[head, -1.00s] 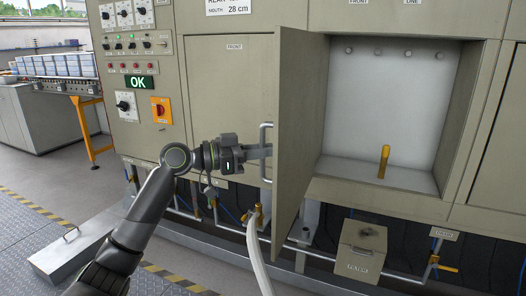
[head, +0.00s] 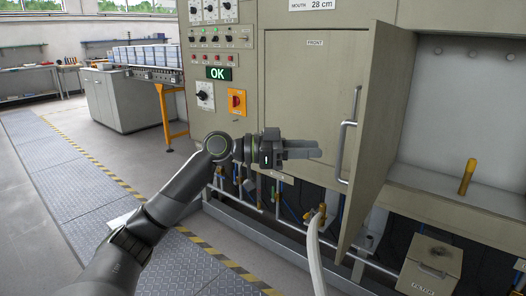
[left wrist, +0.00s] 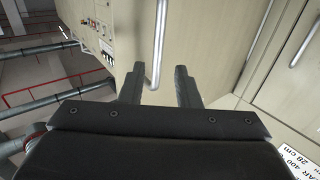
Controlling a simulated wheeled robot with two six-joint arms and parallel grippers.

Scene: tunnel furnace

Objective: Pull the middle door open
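The middle door (head: 385,120) is a beige metal panel standing swung out from the furnace front, with the lit recess showing to its right. Its bar handle (head: 348,135) is on the door face towards my left arm. My left gripper (head: 318,148) is just left of the handle, with a small gap to it. My right gripper is not in view.
A closed panel marked FRONT (head: 315,95) is left of the door. A filter box (head: 430,266) stands low at right, and a pale hose (head: 315,255) and pipes run below the door. A yellow peg (head: 467,177) stands in the recess. Floor at left is clear.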

